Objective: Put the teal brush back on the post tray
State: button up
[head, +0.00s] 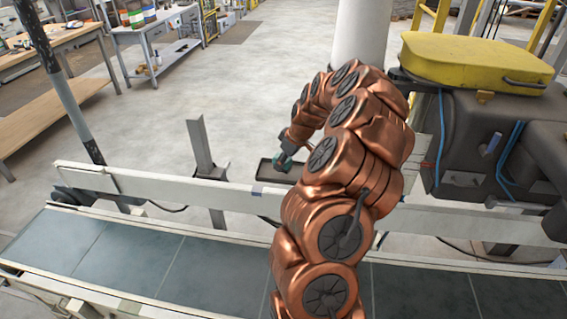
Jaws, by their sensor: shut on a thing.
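My copper arm reaches over the conveyor, and my gripper (286,154) is at its far end, small and partly hidden by my own arm links. It is shut on the teal brush (284,161), of which only a small teal patch shows. The brush is at the dark post tray (266,174), just beyond the white rail. The tray's right part is hidden behind my arm. I cannot tell whether the brush touches the tray floor or is held just above it.
The conveyor belt (120,259) and its white side rail (150,187) run across the front. A grey upright post (200,148) stands left of the tray. A dark machine with a yellow cover (470,60) is at right. Workbenches (150,35) stand at back left; the floor between is clear.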

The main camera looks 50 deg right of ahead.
jog(key=shift+f, duration=0.8)
jog(key=shift+f, duration=0.15)
jog(key=o, duration=1.2)
